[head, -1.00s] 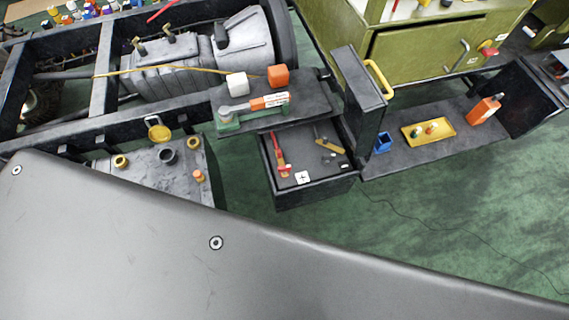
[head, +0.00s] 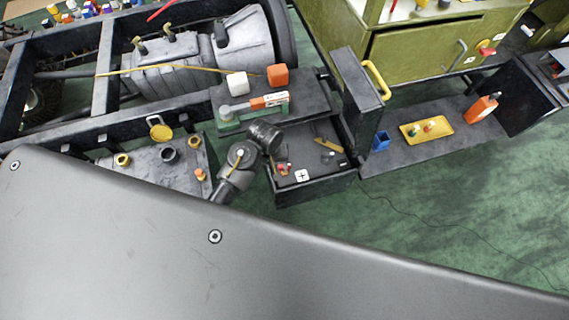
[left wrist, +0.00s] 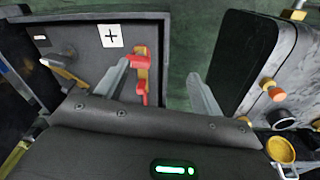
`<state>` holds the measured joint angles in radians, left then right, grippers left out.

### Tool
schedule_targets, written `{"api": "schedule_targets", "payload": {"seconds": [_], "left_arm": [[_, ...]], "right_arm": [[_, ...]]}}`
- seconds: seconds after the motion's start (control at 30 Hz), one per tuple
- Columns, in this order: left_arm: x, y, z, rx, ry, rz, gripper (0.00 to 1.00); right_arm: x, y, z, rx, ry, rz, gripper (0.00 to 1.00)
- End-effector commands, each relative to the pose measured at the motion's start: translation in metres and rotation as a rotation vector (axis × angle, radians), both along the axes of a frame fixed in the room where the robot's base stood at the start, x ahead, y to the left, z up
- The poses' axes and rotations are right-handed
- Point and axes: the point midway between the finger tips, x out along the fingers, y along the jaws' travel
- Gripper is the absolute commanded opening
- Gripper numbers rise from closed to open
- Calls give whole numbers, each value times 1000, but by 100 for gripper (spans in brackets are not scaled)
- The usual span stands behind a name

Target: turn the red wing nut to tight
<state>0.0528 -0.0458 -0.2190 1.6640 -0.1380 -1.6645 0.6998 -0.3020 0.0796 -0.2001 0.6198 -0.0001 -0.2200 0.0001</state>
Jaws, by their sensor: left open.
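The red wing nut (head: 283,169) is on the black box with a white plus label, beside that label. In the left wrist view the wing nut (left wrist: 140,61) has a red bar on top, above a brass-coloured strip with more red below it. My left gripper (left wrist: 160,70) is open and empty, its two grey fingers spread. The wing nut shows just beyond the left-hand finger, inside the finger gap; I see no contact. In the head view my left arm's dark end hides part of the box top. My right gripper is in neither view.
The black box (head: 318,186) has a raised rim. A grey block with caps (head: 152,166) stands close to its left, with an orange cap (left wrist: 272,88). A yellow tray (head: 426,131) sits at right. Green floor is clear in front.

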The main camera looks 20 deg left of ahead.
Motion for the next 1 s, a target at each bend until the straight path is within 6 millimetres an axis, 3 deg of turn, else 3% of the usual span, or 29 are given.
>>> {"api": "schedule_targets", "payload": {"seconds": [0.2,0.5,0.67,1.0], "left_arm": [[41,-23,19,20,47,102,67],[49,-27,20,31,60,131,67],[49,-27,1,32,62,130,67],[49,-26,-61,32,61,130,67]], "right_arm": [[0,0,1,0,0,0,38],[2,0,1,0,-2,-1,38],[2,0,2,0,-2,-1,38],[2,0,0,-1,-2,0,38]]}}
